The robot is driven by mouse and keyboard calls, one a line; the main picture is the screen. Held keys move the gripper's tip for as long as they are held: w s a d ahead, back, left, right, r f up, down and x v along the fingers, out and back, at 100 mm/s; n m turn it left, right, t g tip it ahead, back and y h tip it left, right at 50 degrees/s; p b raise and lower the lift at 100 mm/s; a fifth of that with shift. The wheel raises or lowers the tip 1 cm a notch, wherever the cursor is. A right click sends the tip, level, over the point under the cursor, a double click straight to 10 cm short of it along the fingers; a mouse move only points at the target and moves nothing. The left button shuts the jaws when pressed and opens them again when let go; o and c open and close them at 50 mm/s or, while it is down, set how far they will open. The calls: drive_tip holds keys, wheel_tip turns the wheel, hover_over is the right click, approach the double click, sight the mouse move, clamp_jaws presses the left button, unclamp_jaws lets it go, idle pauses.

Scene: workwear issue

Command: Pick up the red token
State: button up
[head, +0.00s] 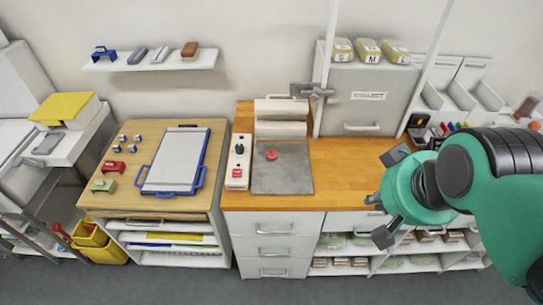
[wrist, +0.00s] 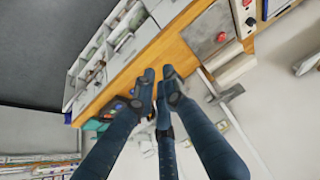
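The red token (head: 272,155) is a small round red piece. It lies on a dark grey square mat (head: 290,184) on the wooden counter, and in the wrist view it shows as a red spot (wrist: 221,37) near the top. My gripper (head: 386,196) is at the right in the head view, in front of the counter and well apart from the token. Its fingers stand spread and hold nothing. In the wrist view the fingers of my gripper (wrist: 160,88) point toward the counter edge, with a gap between the tips.
A control box (head: 238,162) with a black knob and a red button stands left of the mat. A metal arm fixture (head: 311,90) and pale roll-like blocks (head: 281,117) stand behind it. The wooden counter (head: 345,180) right of the mat is clear.

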drive_tip(key=o, duration=1)
drive_tip(key=shift+w, duration=0.1)
drive_tip(key=w+a+n+g+p, duration=0.1)
drive_tip(key=w+a, duration=0.3)
drive_tip(key=w, duration=0.9)
drive_tip(key=w+a+n+g+p, duration=0.15)
drive_tip(key=w+a, duration=0.25)
drive_tip(key=w, duration=0.9)
drive_tip(key=w+a+f+g, duration=0.1)
drive_tip(key=w+a+f, duration=0.3)
drive_tip(key=w+f, duration=0.2)
drive_tip(key=w+a+f+n+g+p, duration=0.1)
drive_tip(key=w+a+f, duration=0.4)
drive_tip(key=w+f, duration=0.2)
drive_tip(key=w+a+f+g+p, duration=0.1)
drive_tip(key=w+a+f, duration=0.3)
drive_tip(key=w+f, duration=0.3)
drive_tip(key=shift+w+a+n, duration=0.2)
drive_tip(key=shift+a+n, duration=0.05)
